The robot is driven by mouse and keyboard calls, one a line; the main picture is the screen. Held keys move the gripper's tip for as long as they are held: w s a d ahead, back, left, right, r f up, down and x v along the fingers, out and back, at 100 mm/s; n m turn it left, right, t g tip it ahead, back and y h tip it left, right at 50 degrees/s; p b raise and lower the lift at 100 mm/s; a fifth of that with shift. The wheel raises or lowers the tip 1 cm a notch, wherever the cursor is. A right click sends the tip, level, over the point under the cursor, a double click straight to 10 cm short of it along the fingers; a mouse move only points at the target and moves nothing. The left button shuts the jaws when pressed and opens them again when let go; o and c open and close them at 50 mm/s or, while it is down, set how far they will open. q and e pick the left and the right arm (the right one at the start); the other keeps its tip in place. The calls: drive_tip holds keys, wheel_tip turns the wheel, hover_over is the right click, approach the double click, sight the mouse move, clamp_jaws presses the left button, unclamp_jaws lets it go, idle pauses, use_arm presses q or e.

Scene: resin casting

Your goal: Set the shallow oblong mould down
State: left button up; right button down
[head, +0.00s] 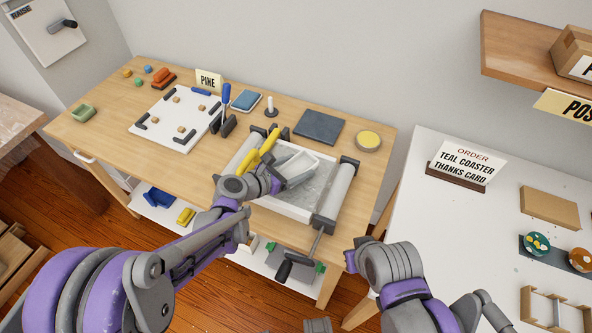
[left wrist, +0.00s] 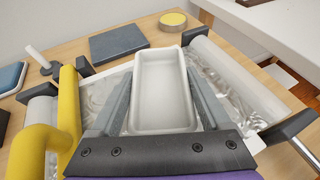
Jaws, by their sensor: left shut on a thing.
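The shallow oblong mould (head: 311,163) is a white open tray with rounded corners. My left gripper (head: 297,174) is shut on it, a grey finger along each long side. In the left wrist view, the mould (left wrist: 161,88) lies between the fingers of the left gripper (left wrist: 160,90) and looks empty. It is over the white bed with clear film (head: 279,201) between two rollers. I cannot tell whether its underside touches the bed. My right arm is at the lower right of the head view; its fingers do not show clearly.
A yellow handle (head: 262,151) rises close beside my left gripper. A dark slab (head: 319,126) and a yellow-topped round tin (head: 368,140) stand behind the rollers. A white board (head: 176,115) with blocks lies left. The white table (head: 440,215) is at right.

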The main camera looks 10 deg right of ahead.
use_arm(q)
drive_tip(key=shift+f, duration=0.8)
use_arm(e)
drive_tip(key=shift+f, duration=0.1)
use_arm(q)
drive_tip(key=shift+f, duration=0.1)
use_arm(e)
drive_tip(key=shift+f, duration=0.15)
